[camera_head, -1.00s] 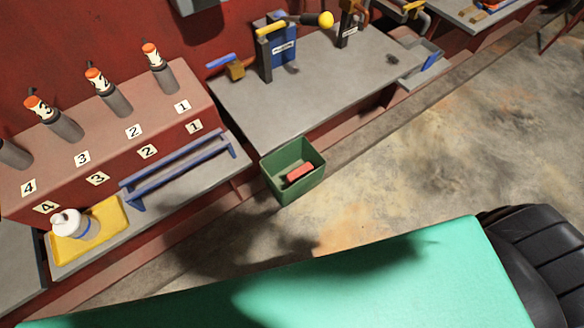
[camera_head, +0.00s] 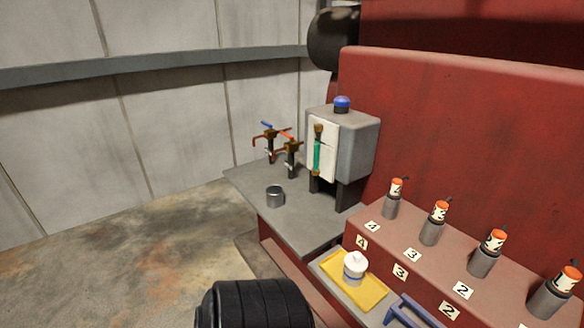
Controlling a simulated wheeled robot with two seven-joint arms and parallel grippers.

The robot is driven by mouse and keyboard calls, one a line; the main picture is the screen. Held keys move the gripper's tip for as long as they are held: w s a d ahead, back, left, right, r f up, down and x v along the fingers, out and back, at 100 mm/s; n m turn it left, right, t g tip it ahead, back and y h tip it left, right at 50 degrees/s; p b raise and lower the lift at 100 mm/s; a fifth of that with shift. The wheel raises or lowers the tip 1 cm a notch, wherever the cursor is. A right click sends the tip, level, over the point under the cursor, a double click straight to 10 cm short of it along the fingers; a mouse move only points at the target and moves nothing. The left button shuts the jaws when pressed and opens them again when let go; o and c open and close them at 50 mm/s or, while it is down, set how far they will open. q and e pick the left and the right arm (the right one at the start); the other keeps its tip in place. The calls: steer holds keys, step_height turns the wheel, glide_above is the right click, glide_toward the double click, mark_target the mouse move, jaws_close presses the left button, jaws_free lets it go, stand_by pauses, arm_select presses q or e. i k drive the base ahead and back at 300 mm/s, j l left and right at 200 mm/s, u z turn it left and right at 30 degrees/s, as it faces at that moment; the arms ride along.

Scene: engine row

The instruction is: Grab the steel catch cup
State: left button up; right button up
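A small steel catch cup (camera_head: 275,196) stands upright on the grey bench (camera_head: 302,232), near its left edge. It is in front of two brass taps on dark posts, one with a blue lever (camera_head: 269,138) and one with an orange-red lever (camera_head: 289,148). Nothing touches the cup. A black ribbed part, which looks like my own arm, shows at the bottom centre. Neither of my grippers is in view.
A grey box with a green sight tube (camera_head: 345,140) and blue cap stands behind the cup. Left floor is clear.

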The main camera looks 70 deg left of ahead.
mark_target(274, 193)
steer(key=u, duration=2.5)
steer(key=j+z, duration=0.1)
steer(key=z, duration=0.35)
steer(key=i+j+z, duration=0.1)
steer(key=z, duration=0.3)
steer(key=j+z, duration=0.2)
steer(key=z, duration=0.25)
steer(key=j+z, duration=0.2)
steer(key=z, duration=0.25)
steer(key=i, duration=0.05)
